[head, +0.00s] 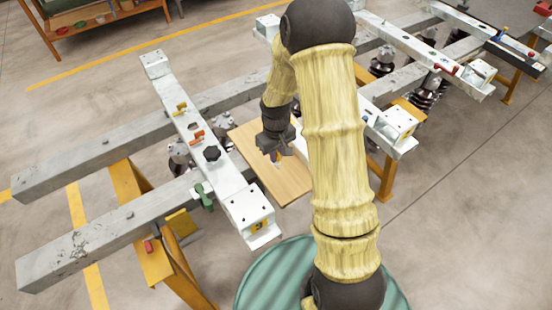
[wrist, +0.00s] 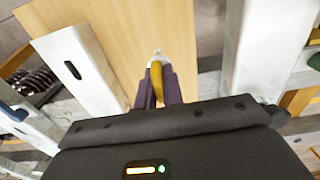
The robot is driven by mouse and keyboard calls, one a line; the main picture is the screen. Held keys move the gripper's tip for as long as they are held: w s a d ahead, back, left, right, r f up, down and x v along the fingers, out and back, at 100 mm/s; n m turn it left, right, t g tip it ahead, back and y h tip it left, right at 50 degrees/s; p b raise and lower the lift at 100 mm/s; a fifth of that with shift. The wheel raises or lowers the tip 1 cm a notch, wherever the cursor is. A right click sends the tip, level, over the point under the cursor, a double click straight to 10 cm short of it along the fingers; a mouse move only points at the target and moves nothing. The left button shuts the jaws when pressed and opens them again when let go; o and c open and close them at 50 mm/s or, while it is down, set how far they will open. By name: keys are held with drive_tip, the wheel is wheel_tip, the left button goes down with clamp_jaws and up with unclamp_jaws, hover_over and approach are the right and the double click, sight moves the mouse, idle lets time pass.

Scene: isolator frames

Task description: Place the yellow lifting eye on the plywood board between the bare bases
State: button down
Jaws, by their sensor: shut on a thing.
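My gripper (wrist: 158,90) is shut on the yellow lifting eye (wrist: 156,76), which stands between the dark fingers in the wrist view. The plywood board (wrist: 110,28) lies beyond the fingertips. In the head view my gripper (head: 275,153) points down over the board (head: 285,187), and the eye is too small to make out there. The board lies across the grey beams, between the white base (head: 190,130) on the left and another white base (head: 392,125) on the right, partly behind my arm. Whether the eye touches the board I cannot tell.
Dark ribbed insulators (head: 430,92) stand under the right frames. Yellow trestles (head: 158,270) support the beams. A shelf (head: 90,22) stands at the back left.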

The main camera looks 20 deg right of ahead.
wheel_tip(320, 180, down, 3)
drive_tip(key=shift+r, duration=0.15)
drive_tip(key=c, duration=1.1)
unclamp_jaws()
wheel_tip(320, 180, up, 12)
drive_tip(key=shift+r, duration=0.1)
